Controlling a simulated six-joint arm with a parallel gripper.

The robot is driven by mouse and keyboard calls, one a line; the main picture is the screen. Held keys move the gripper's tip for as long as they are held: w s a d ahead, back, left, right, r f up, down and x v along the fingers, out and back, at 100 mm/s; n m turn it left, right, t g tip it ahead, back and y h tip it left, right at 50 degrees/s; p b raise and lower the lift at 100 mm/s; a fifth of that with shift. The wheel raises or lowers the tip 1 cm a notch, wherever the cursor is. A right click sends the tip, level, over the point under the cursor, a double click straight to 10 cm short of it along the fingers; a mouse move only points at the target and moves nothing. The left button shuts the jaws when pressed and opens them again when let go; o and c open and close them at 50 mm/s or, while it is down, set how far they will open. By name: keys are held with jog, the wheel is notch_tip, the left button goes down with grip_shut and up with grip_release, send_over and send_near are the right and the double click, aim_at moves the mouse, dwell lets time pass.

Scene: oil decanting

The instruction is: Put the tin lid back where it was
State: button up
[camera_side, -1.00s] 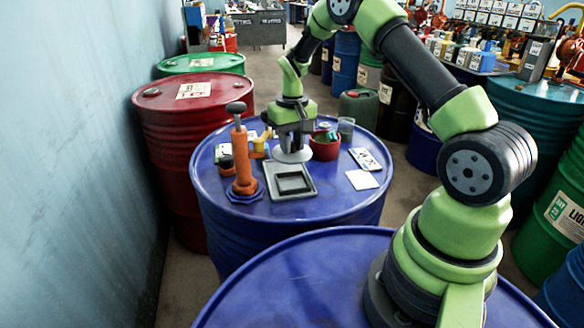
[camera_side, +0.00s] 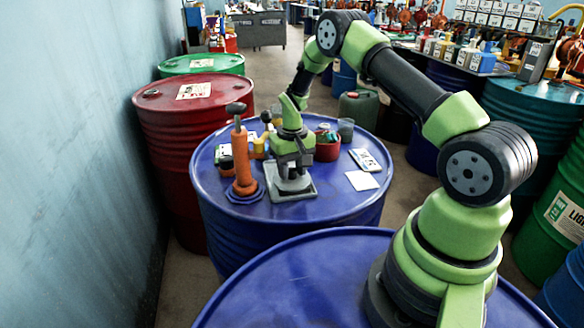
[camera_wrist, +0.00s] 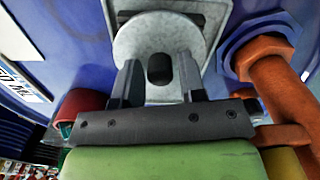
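The tin lid is a round pale-grey disc (camera_wrist: 130,45) with a dark upright knob (camera_wrist: 160,69) at its middle. My gripper (camera_wrist: 160,75) has one finger on each side of this knob and appears shut on it. In the side view my gripper (camera_side: 292,170) points down over the grey square tray (camera_side: 309,193) on the blue drum. The lid is over this tray and covers most of its middle. The tray's edge also shows behind the disc in the wrist view (camera_wrist: 117,8). I cannot tell whether the lid touches the tray.
An orange pump (camera_side: 243,165) with a dark top stands close left of my gripper. A label card (camera_side: 366,160) and a white square (camera_side: 361,181) lie on the clear right side.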

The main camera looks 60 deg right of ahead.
aim_at(293, 169)
jog(key=shift+o, duration=0.7)
jog(key=s+a+r+t, duration=0.1)
jog(key=a+r, duration=0.3)
jog(key=r, duration=0.7)
jog(key=s+a+r+t, duration=0.1)
jog(key=s+a+r, duration=0.15)
jog(key=r, duration=0.75)
jog(key=s+a+r+n+t+y, duration=0.1)
jog(key=s+a+r+t, duration=0.3)
jog(key=s+a+r, duration=0.4)
jog(key=s+a+n, duration=0.1)
jog(key=s+a, duration=0.1)
jog(key=s, duration=0.2)
jog(key=shift+a, duration=0.2)
jog(key=shift+o, duration=0.5)
jog(key=shift+t+y, duration=0.5)
jog(key=shift+t, duration=0.1)
jog(key=s, duration=0.1)
jog(key=s+a, duration=0.1)
jog(key=s, duration=0.1)
jog(key=s+a, duration=0.1)
jog(key=shift+s+f, duration=0.3)
jog(key=shift+f, duration=0.05)
